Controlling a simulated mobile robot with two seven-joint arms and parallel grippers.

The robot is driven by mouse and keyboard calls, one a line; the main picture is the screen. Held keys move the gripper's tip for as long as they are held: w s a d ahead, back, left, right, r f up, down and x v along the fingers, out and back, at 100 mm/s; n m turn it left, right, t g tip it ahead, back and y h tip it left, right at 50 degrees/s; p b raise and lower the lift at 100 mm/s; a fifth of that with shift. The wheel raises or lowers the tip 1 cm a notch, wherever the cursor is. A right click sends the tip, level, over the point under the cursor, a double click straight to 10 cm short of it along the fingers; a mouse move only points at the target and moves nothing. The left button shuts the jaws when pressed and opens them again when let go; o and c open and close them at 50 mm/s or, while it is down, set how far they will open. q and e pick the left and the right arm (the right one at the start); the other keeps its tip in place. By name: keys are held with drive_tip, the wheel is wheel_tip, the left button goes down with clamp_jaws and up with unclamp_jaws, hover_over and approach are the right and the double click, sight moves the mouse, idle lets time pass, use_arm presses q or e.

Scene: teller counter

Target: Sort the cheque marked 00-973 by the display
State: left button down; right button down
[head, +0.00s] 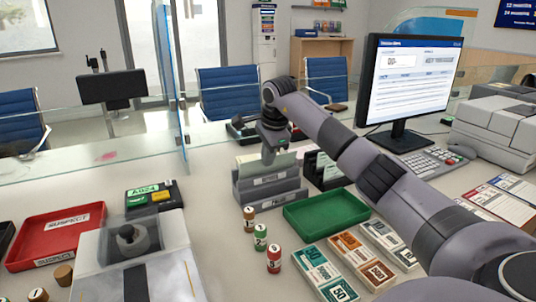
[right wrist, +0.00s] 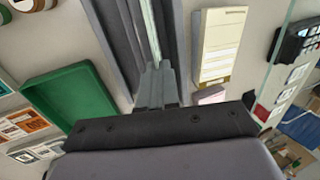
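The display (head: 410,80) at the right back is lit with a form; its small text is not readable to me. A grey slotted sorter (head: 268,196) with labelled fronts stands mid-counter, with pale paper (head: 250,160) showing in its rear part. My right gripper (head: 268,156) points down at the sorter's slots. In the right wrist view its fingers (right wrist: 158,88) are close together, with a thin pale cheque (right wrist: 156,25) edge-on between them, along a sorter slot (right wrist: 135,30). The cheque's marking cannot be read. My left gripper is not in view.
A green tray (head: 326,225) lies right of the sorter, and a small black rack (head: 325,170) behind it. Banknote bundles (head: 340,270) and coin rolls (head: 260,236) lie in front. A red SUSPECT tray (head: 45,247) is at left. A glass screen (head: 165,75) runs behind.

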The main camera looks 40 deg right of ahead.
drive_tip(key=c, duration=1.3)
unclamp_jaws()
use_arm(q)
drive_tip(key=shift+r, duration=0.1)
